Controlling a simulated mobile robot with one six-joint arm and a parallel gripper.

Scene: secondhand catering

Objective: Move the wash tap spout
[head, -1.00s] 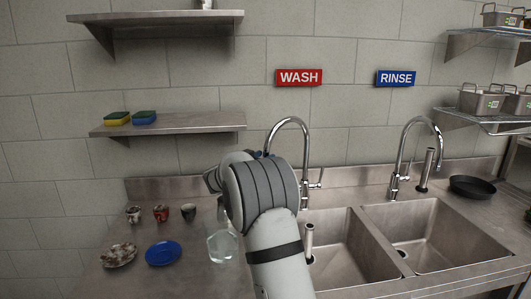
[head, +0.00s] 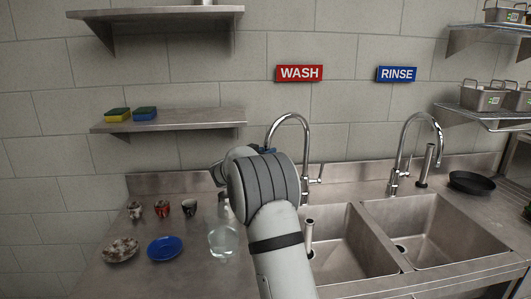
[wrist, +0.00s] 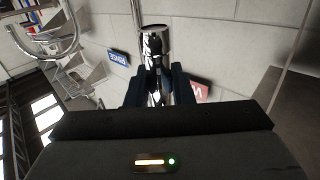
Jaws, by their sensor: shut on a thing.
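The wash tap spout (head: 288,117) is a chrome gooseneck arch below the red WASH sign (head: 299,73), over the left basin. My arm covers its lower outlet side in the head view. In the wrist view, my gripper (wrist: 158,85) is shut on a chrome tube of the wash tap spout (wrist: 154,40), its round end standing out beyond the fingers.
The rinse tap (head: 405,140) stands to the right over the other basin. A clear glass vessel (head: 223,242), a blue plate (head: 164,249) and several cups are on the left counter. A shelf (head: 170,126) with sponges hangs behind. A black pan (head: 472,182) lies far right.

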